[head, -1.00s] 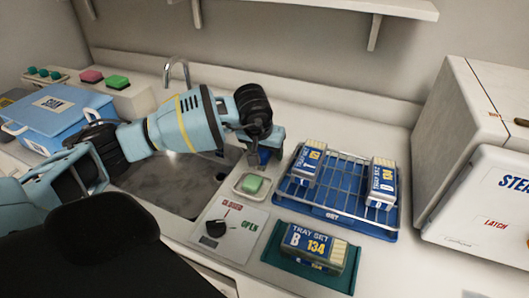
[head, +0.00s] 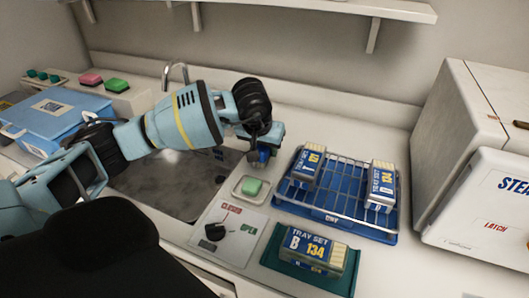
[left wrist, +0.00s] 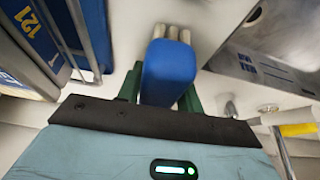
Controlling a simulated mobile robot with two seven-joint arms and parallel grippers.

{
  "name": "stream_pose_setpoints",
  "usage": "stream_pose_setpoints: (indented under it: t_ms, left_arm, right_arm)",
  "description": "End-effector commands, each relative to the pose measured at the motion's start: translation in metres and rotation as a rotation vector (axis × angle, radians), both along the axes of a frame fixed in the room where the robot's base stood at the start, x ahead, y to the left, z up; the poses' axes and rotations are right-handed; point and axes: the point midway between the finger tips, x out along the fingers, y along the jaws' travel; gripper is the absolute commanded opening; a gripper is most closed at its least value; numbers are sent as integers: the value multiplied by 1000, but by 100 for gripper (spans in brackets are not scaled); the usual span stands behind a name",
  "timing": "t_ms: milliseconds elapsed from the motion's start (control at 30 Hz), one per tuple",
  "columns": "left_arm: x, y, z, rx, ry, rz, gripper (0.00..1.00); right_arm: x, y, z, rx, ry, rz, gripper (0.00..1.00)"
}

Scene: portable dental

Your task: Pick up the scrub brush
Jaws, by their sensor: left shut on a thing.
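The scrub brush shows in the left wrist view as a rounded blue body (left wrist: 170,75) with pale stubs at its far end. It sits between the green fingers of my left gripper (left wrist: 160,92), which is shut on it. In the head view my left gripper (head: 260,154) is over the counter between the sink and the wire rack, just behind the soap dish. Only a little of the blue brush (head: 263,153) shows there, the rest hidden by the wrist. My right gripper is not in view.
A dish with green soap (head: 251,187) stands just in front of the gripper. The blue rack (head: 340,215) with two cassettes is to its right, the sink (head: 170,185) to its left. Another cassette (head: 312,249) lies on a green mat. A white sterilizer (head: 490,200) stands far right.

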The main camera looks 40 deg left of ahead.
Motion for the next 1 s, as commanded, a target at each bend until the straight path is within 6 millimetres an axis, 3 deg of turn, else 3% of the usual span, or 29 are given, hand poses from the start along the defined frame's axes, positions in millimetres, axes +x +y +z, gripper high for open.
stream_pose_setpoints:
  t_ms: [100, 700, 1000]
  left_arm:
    - [0, 1, 21, 1, -3, 0, 12]
    - [-123, 37, 27, 4, 4, 1, 12]
    - [-150, 44, 32, 1, -1, 0, 12]
  right_arm:
    - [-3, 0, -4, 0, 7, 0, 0]
    - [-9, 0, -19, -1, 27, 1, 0]
    - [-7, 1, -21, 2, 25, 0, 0]
